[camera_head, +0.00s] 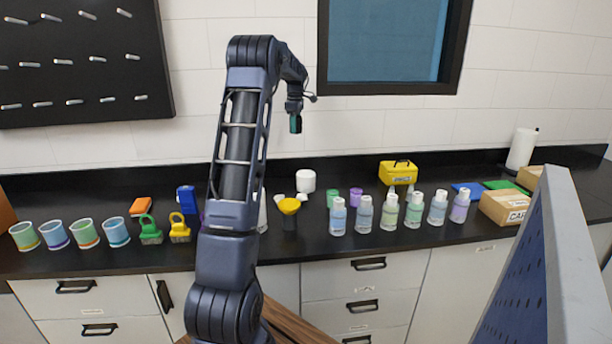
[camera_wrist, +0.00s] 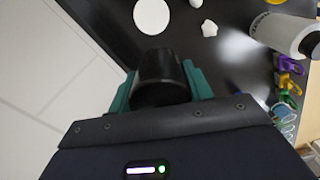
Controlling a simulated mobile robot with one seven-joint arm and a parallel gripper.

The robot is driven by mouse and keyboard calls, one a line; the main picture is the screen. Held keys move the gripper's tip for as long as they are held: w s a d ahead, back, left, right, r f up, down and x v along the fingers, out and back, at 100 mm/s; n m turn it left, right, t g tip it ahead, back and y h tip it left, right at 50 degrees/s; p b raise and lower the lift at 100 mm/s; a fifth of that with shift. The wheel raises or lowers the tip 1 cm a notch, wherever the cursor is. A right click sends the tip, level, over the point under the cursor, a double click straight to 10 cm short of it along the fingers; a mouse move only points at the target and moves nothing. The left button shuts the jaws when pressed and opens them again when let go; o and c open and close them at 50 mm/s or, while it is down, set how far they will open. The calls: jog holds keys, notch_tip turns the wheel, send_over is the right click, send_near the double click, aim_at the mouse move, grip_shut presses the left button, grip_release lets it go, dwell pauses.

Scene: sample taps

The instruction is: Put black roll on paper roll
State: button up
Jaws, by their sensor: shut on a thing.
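My gripper (camera_head: 296,123) is raised in front of the wall, high above the counter. In the wrist view its teal fingers (camera_wrist: 160,88) are shut on a black roll (camera_wrist: 160,72), with one finger on each side. The black roll is too small to make out clearly in the head view. A tall white roll (camera_head: 522,149), which looks like the paper roll, stands upright at the far right of the counter. A short white round thing (camera_head: 305,181) stands below my gripper. I cannot tell which white item is the round white shape (camera_wrist: 151,16) in the wrist view.
The black counter (camera_head: 450,227) holds several bottles (camera_head: 389,211), a yellow toolbox (camera_head: 398,172), cardboard boxes (camera_head: 503,207), and several cups (camera_head: 86,232) at left. A blue perforated panel (camera_head: 530,285) stands at the front right. A dark pegboard (camera_head: 80,70) hangs at the upper left.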

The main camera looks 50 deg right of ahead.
aim_at(306, 174)
jog(key=s+d+m, duration=0.1)
jog(key=s+d, duration=0.2)
jog(key=f, duration=1.9)
jog(key=shift+s+a+f, duration=0.1)
jog(key=shift+s+f, duration=0.1)
jog(key=shift+f, duration=0.1)
jog(key=o, duration=1)
jog(key=shift+f, duration=0.15)
